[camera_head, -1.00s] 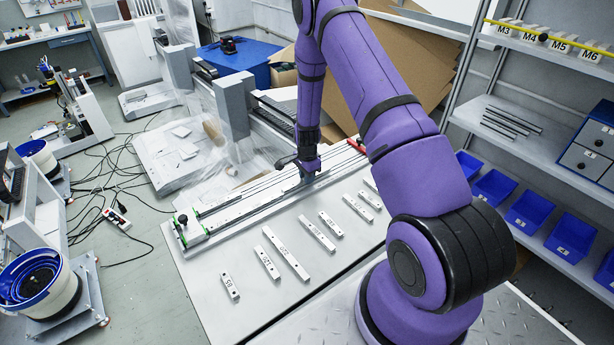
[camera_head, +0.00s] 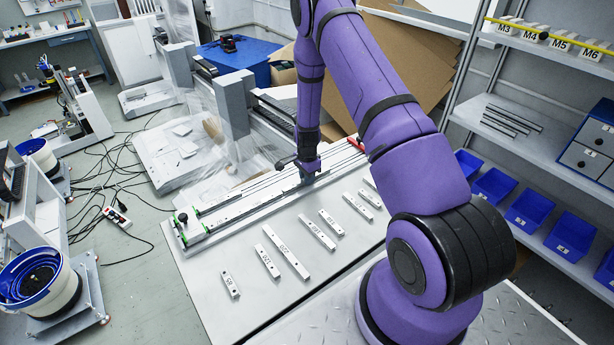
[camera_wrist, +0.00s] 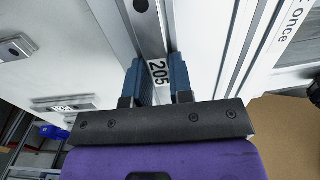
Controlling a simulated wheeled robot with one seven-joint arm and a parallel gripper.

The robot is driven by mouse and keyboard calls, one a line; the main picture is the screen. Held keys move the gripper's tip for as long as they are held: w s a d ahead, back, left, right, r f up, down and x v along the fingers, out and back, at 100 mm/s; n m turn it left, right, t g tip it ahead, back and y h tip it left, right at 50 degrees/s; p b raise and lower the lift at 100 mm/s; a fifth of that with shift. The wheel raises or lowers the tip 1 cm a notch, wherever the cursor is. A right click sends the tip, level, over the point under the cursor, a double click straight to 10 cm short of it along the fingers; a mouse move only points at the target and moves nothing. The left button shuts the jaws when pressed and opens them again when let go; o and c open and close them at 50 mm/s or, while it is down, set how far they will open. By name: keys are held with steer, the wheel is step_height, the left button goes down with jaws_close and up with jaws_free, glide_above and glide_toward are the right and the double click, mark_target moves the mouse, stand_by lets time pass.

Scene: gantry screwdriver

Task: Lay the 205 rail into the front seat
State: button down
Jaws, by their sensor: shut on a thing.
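The 205 rail (camera_wrist: 158,73) is gripped between the two blue fingers of my gripper (camera_wrist: 159,85) in the wrist view. Its label faces the camera and its body runs up and away along the fixture. In the head view my gripper (camera_head: 308,174) is low over the long fixture (camera_head: 215,232), toward its far right part, and the arm hides part of it. The fixture has parallel channels, a green clamp at the near left end and a red part at the far end. I cannot tell whether the rail touches the seat.
Several loose labelled rails, such as the 220 rail (camera_head: 286,252) and the 120 rail (camera_head: 266,262), lie on the white table (camera_head: 212,290) in front of the fixture. A shelf with blue bins (camera_head: 530,208) stands at right. Plastic-covered equipment stands behind the fixture.

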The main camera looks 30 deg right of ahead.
steer(key=c, duration=0.9)
jaws_free()
step_height(320, 180, up, 11)
steer(key=shift+f, duration=0.15)
steer(key=shift+r, duration=3.55)
